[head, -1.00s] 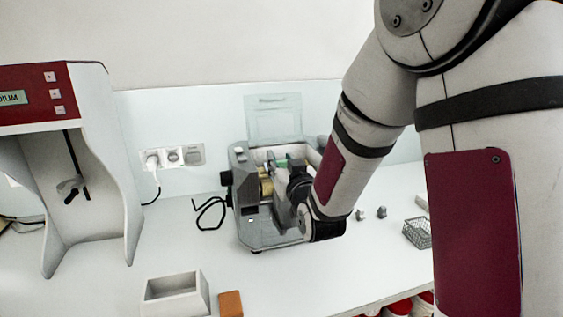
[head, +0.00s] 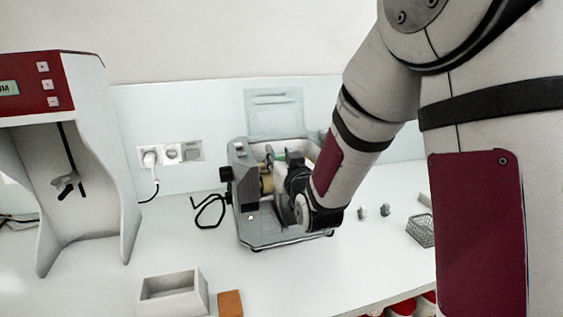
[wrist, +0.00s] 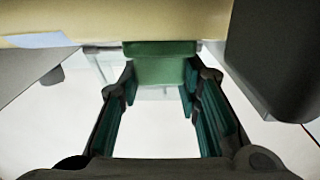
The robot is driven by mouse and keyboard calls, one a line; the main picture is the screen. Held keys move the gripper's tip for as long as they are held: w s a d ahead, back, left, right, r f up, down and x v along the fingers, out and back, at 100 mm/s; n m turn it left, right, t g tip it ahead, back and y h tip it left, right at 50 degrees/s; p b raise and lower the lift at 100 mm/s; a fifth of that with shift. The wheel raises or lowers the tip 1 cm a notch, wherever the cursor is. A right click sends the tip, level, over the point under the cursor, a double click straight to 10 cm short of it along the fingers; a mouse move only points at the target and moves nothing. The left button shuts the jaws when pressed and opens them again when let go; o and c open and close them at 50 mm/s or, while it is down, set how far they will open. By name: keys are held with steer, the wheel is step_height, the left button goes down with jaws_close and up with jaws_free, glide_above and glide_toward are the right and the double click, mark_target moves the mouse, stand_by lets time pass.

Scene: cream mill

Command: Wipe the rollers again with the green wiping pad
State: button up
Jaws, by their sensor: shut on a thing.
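The mill (head: 246,225) stands open on the bench in the head view, with its clear cover raised behind it. Its cream rollers (head: 267,184) show partly inside, and a roller (wrist: 120,18) runs across the top of the wrist view. My gripper (wrist: 160,82) is shut on the green wiping pad (wrist: 160,68), which sits between its teal-lined fingers. The pad's upper edge is at or just under the roller; I cannot tell whether it touches. In the head view my gripper (head: 295,180) is over the mill's opening, and my wrist hides part of the rollers.
Grey mill walls stand close on both sides, one (wrist: 275,65) at the right of the wrist view. A white open box (head: 172,304) and an orange block (head: 230,303) lie in front. A wire basket (head: 421,231) is at right. A tall red-and-white machine (head: 85,150) stands left.

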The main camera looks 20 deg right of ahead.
steer(key=shift+w+b, duration=1.75)
steer(key=shift+w, duration=1.2)
steer(key=shift+w+r+b, duration=0.1)
steer(key=shift+w+b, duration=0.15)
steer(key=shift+b, duration=0.05)
steer(key=shift+s, duration=0.1)
steer(key=shift+s, duration=0.1)
